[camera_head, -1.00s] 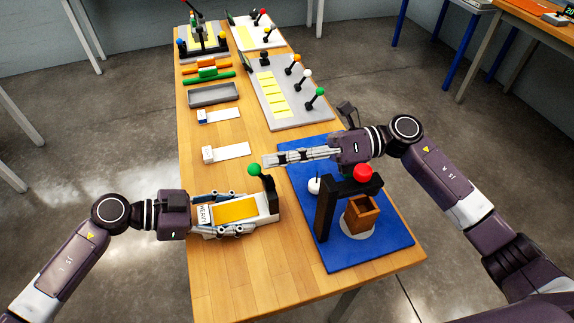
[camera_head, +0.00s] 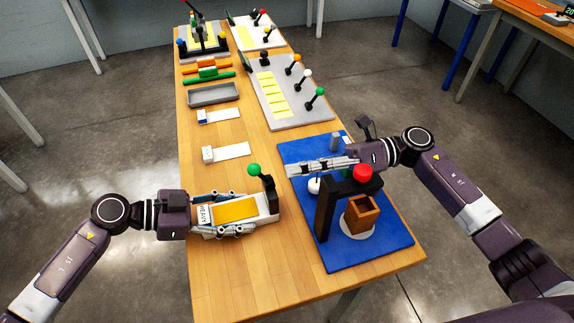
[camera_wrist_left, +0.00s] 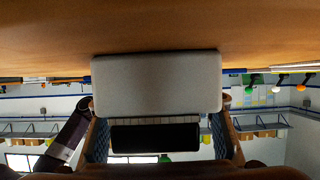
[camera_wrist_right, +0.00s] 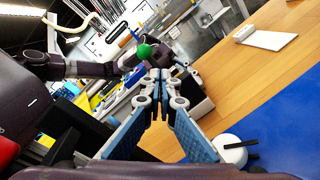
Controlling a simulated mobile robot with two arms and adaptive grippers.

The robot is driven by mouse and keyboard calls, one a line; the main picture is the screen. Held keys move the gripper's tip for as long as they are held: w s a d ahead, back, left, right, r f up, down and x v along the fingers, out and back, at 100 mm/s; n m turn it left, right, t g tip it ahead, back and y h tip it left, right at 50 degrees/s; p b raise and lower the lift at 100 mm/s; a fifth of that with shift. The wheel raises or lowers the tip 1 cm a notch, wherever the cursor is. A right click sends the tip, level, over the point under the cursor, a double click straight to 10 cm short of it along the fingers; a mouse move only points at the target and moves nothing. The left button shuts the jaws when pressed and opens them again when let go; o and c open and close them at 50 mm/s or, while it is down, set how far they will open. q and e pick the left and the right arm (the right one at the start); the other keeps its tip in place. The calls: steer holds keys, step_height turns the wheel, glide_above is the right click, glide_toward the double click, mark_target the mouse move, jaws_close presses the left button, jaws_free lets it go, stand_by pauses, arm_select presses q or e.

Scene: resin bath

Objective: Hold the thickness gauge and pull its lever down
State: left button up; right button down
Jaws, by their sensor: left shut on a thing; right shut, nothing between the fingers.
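The gauge (camera_head: 236,212), a white body with a yellow panel and a label reading HEAVY, lies on the wooden table. Its black lever (camera_head: 268,187) stands up at the right end, tipped with a green knob (camera_head: 254,169). My left gripper (camera_head: 232,213) is shut on the gauge body, a finger along each side; a pale end of the body (camera_wrist_left: 157,83) fills the left wrist view. My right gripper (camera_head: 291,169) is shut and empty, to the right of the knob and apart from it. In the right wrist view the green knob (camera_wrist_right: 144,50) shows past the fingertips (camera_wrist_right: 160,76).
A blue mat (camera_head: 375,250) at the right carries a black frame with a red knob (camera_head: 363,173), a brown wooden box (camera_head: 362,211) and a white round item (camera_head: 314,186). White blocks with cards, a grey tray (camera_head: 213,95) and lever boards stand farther back. The table's front is clear.

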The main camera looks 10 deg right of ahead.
steer(key=shift+d+f, duration=0.6)
steer(key=shift+d, duration=0.05)
steer(key=shift+w+d+f, duration=0.1)
steer(key=shift+d+f, duration=1.55)
steer(key=shift+d, duration=0.2)
arm_select(q)
steer(key=o, duration=1.5)
steer(key=shift+a, duration=0.1)
